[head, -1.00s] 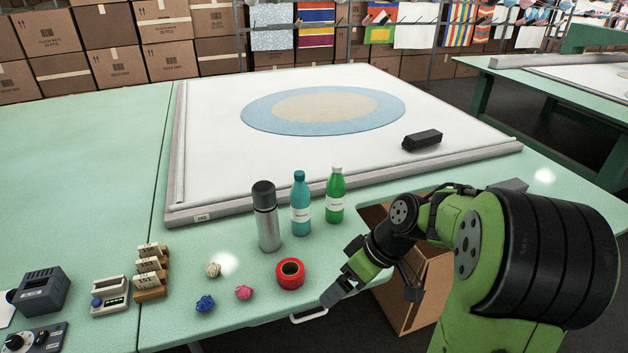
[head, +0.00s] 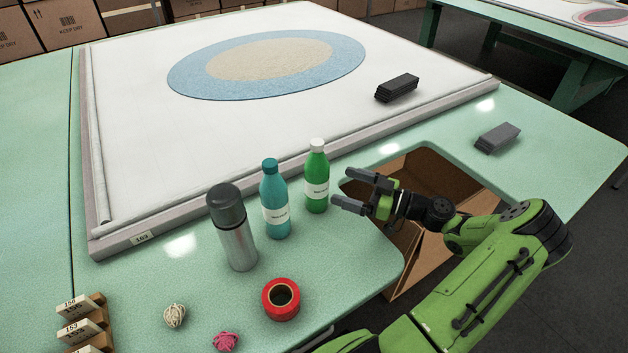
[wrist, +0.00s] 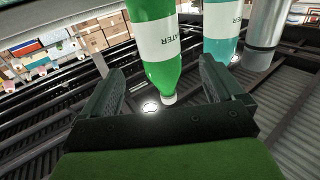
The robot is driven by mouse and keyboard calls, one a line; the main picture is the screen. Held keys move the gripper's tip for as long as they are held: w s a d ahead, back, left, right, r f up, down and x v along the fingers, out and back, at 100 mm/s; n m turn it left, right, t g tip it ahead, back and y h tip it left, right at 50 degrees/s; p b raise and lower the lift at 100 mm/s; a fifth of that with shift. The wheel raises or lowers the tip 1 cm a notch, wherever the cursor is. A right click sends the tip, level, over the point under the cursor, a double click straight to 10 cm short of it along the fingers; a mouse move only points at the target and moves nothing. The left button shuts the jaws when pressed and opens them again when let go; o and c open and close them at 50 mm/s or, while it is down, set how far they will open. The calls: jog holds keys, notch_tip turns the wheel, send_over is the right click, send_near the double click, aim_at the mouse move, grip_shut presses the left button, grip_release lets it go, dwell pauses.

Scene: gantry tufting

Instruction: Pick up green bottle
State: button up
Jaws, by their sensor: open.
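The green bottle (head: 316,178) has a white cap and a white label and stands upright on the table in the head view. My gripper (head: 340,188) is open just to its right, with the fingers pointing left at the bottle. In the wrist view the green bottle (wrist: 156,45) appears upside down, ahead of and partly between the spread fingers of my gripper (wrist: 165,85). Nothing is held. I cannot tell from these frames whether a finger touches the bottle.
A teal bottle (head: 275,200) stands just left of the green one, with a steel flask (head: 235,235) beyond it. A red tape roll (head: 281,299) lies in front. A cardboard box (head: 425,260) sits in the table cutout under my arm. A white framed panel (head: 150,150) lies behind.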

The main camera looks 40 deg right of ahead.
aim_at(310, 175)
jog(key=b+x, duration=0.1)
jog(key=x, duration=0.9)
jog(key=shift+w+a+f, duration=0.1)
jog(key=shift+w+a, duration=0.05)
jog(key=shift+w, duration=0.15)
jog(key=shift+s, duration=0.1)
jog(key=c, duration=1.5)
